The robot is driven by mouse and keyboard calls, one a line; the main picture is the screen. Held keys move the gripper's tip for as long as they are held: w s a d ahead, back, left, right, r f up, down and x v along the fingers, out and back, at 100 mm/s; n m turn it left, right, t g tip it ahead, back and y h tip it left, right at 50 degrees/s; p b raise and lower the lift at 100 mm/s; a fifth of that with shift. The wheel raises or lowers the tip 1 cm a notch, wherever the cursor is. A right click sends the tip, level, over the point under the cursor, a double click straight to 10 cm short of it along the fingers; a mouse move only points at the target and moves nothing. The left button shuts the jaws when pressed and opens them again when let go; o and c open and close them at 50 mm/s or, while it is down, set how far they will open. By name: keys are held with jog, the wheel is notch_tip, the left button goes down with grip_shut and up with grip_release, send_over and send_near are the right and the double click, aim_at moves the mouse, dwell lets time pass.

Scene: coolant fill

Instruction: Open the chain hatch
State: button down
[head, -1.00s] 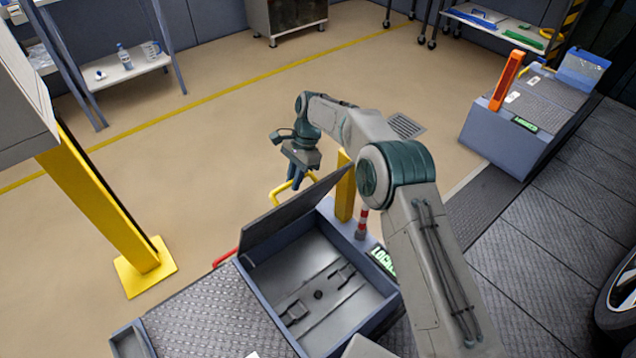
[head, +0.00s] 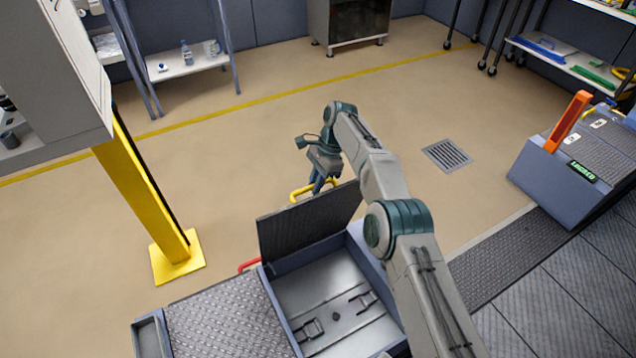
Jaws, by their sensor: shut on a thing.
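The chain hatch is a blue-grey box set in the floor platform. Its dark lid (head: 305,225) is raised and stands tilted up along the far edge, with its underside towards me. The open compartment (head: 335,312) shows a metal floor with two bracket-like fittings. A yellow handle (head: 300,193) shows just beyond the lid's upper edge. My gripper (head: 318,186) is at this handle, on the far side of the lid, and is shut on it. The fingertips are partly hidden by the lid.
A yellow post (head: 145,190) stands at left beside a grey cabinet (head: 50,70). A red handle (head: 249,265) lies beside the treadplate cover (head: 225,320). Another blue-grey box (head: 570,185) with an orange lever (head: 568,121) is at right. The floor beyond is mostly clear, with a drain grate (head: 447,155).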

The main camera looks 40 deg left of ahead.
jog(key=shift+f, duration=0.2)
jog(key=c, duration=1.4)
grip_release()
jog(key=shift+r, duration=0.1)
notch_tip(320, 180, up, 4)
jog(key=shift+r, duration=0.25)
jog(key=shift+w+d+b, duration=0.2)
jog(key=shift+d+b, duration=0.1)
jog(key=w+d+r+b, duration=0.1)
jog(key=w+d+r, duration=0.3)
jog(key=d, duration=0.5)
notch_tip(320, 180, up, 2)
jog(key=shift+w+d+r, duration=0.2)
jog(key=shift+w+d, duration=0.2)
